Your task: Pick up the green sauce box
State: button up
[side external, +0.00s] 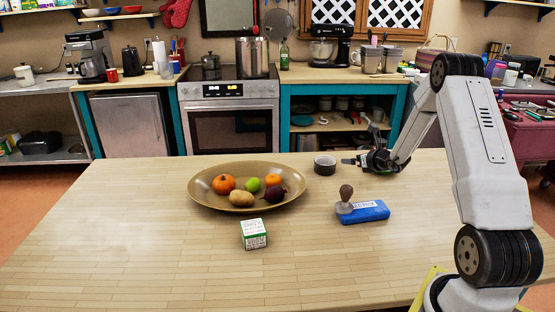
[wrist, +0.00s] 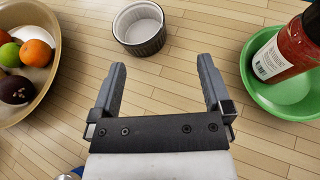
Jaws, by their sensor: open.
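The green sauce box (side external: 253,234), a small white-and-green carton with printed sides, stands on the table in front of the fruit bowl in the side view. I do not see it in the wrist view. My gripper (side external: 360,143) is open and empty, above the far right part of the table, well behind and to the right of the box. In the wrist view its two fingers (wrist: 161,68) are spread wide with only tabletop between them.
A wide bowl (side external: 203,197) holds several fruits and vegetables. A dark ramekin (side external: 325,166) stands near my gripper. A blue box (side external: 374,212) lies right of centre, beside a dark-knobbed object (side external: 345,197). The wrist view shows a green bowl (wrist: 262,96) holding a red bottle (wrist: 285,55). The front left table is clear.

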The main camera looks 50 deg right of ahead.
notch_tip(320, 180, up, 5)
jog(key=a, duration=0.1)
jog(key=w+a+n+y, duration=0.3)
jog(key=a+n+y, duration=0.1)
jog(key=a, duration=0.5)
jog(key=w+a+n+y, duration=0.3)
jog(key=a+n+y, duration=0.2)
jog(key=a, duration=0.4)
jog(key=s+a+n+g+y, duration=0.2)
jog(key=a+n+g+y, duration=0.15)
jog(key=a, duration=0.55)
jog(key=s+a+n+g+y, duration=0.2)
jog(key=a+n+y, duration=0.15)
jog(key=a, duration=0.45)
send_near(253, 231)
jog(key=shift+w+a+f+t, duration=0.35)
jog(key=shift+w+a+f, duration=0.25)
jog(key=shift+w, duration=0.25)
jog(key=shift+f, duration=0.3)
jog(key=shift+h, duration=0.3)
jog(key=shift+x, duration=3.9)
jog(key=shift+d+f, duration=0.1)
